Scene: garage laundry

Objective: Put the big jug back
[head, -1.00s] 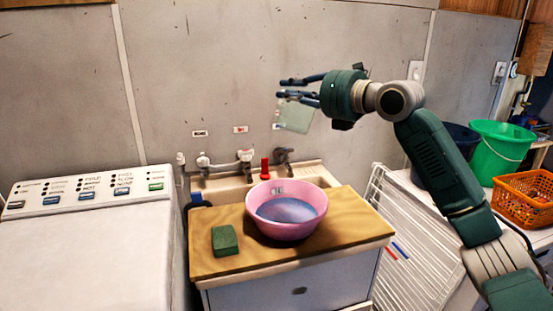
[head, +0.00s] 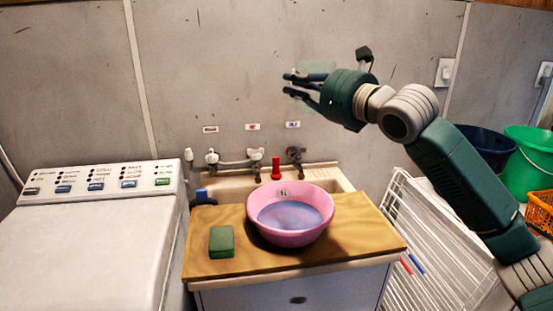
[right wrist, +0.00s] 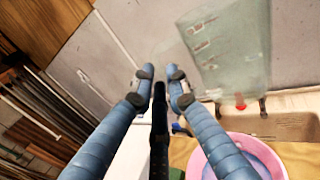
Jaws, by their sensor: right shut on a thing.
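The big jug is a clear, faintly greenish vessel (head: 316,68), hard to see against the grey wall. My right gripper (head: 298,86) is shut on it and holds it up in the air, above and behind the basin. My left gripper is not in view.
A pink basin (head: 272,232) with bluish liquid and a green sponge (head: 221,241) stand on a wooden board (head: 345,238) over the sink. Taps (head: 255,158) and a red object (head: 276,170) are behind. A washing machine (head: 85,245) is left, a white rack (head: 430,240) right.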

